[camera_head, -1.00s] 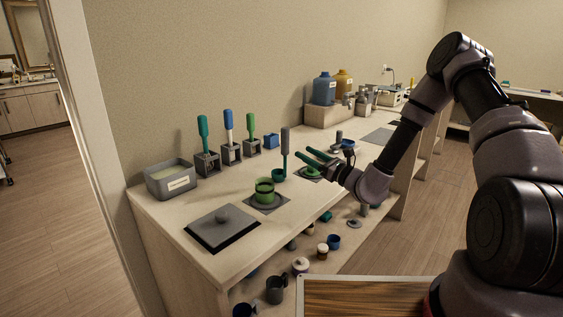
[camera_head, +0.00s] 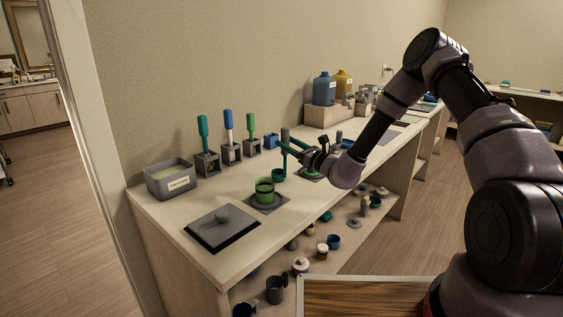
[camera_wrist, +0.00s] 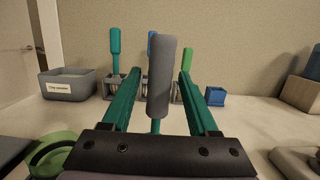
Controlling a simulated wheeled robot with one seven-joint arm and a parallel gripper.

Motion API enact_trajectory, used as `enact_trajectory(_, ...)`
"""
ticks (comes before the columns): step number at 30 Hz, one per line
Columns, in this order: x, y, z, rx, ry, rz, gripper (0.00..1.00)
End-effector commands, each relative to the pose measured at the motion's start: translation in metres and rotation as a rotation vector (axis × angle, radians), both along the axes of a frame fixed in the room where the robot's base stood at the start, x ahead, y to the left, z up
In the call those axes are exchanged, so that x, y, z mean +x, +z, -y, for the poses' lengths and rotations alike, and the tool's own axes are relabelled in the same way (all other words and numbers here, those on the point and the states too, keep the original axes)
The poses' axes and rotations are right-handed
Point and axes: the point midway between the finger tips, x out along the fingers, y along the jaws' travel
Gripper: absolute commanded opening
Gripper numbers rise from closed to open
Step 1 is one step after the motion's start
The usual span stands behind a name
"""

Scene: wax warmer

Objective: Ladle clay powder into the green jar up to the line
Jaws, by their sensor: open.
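The green jar (camera_head: 265,191) stands open on a dark square pad on the counter. It also shows in the wrist view (camera_wrist: 52,152), cut by the lower left. A ladle with a grey handle (camera_head: 285,136) and a teal cup (camera_head: 278,175) stands upright right of the jar. My gripper (camera_head: 289,143) is open, with its teal fingers at the ladle's handle. In the wrist view the grey handle (camera_wrist: 161,75) rises between the two fingers (camera_wrist: 160,85); contact cannot be told.
Three ladles with teal (camera_head: 203,132), blue (camera_head: 228,125) and green (camera_head: 250,124) handles stand in holders at the wall. A small blue box (camera_head: 270,140) is beside them. A dark lid with a knob (camera_head: 221,230) lies at the front. Bottles (camera_head: 324,88) stand further right.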

Motion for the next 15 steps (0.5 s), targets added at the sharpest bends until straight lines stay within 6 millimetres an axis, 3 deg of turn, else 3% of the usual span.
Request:
enact_trajectory(4,0.0,0.0,0.0,0.0,0.0,0.0,0.6)
enact_trajectory(5,-0.0001,0.0,0.0001,0.0,0.0,0.0,0.52)
enact_trajectory(9,-0.0001,0.0,0.0001,0.0,0.0,0.0,0.0)
enact_trajectory(15,0.0001,0.0046,0.0,0.0,0.001,0.002,0.0)
